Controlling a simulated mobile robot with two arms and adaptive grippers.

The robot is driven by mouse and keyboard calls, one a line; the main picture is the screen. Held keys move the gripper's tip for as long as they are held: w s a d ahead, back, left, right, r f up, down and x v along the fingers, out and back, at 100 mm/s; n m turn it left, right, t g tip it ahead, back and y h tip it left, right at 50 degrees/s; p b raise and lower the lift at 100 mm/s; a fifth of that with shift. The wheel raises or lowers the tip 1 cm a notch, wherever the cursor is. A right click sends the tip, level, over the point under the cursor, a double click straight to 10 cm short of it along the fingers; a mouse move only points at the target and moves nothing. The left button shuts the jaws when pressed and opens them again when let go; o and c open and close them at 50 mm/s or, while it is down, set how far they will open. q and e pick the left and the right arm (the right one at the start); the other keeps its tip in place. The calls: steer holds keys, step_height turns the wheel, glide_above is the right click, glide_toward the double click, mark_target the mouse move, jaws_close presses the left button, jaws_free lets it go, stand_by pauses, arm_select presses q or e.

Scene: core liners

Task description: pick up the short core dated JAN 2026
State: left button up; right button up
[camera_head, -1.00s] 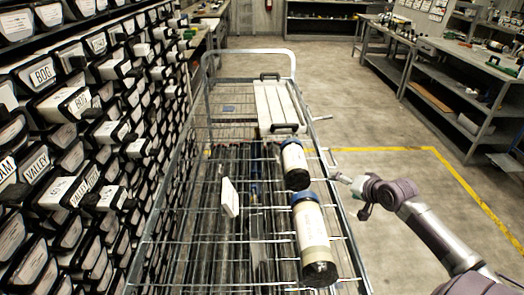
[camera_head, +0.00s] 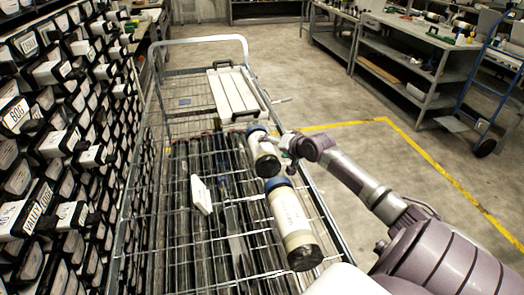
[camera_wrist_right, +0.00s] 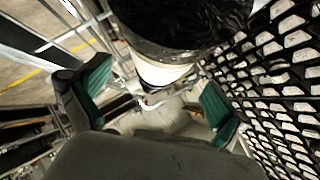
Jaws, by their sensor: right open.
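Two capped cores lie on the wire cart. The short core (camera_head: 264,158) is white with a blue band at its far end and a dark near end. The longer core (camera_head: 291,222) lies just in front of it, with a blue far end and a black near cap. I cannot read a date on either. My right gripper (camera_head: 285,148) is at the short core's right side. In the right wrist view, the open gripper's (camera_wrist_right: 155,95) green-padded fingers are spread, with a white core with a black end (camera_wrist_right: 162,72) ahead between them. My left gripper is not in view.
A rack of labelled core boxes (camera_head: 60,150) stands close on the left. Open floor lies to the right, before grey workbenches (camera_head: 400,60).

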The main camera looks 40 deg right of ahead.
steer(key=x, duration=0.4)
steer(key=shift+s+a, duration=0.1)
steer(key=shift+f, duration=0.1)
steer(key=c, duration=1.5)
steer(key=shift+r, duration=0.3)
steer(key=shift+c, duration=0.3)
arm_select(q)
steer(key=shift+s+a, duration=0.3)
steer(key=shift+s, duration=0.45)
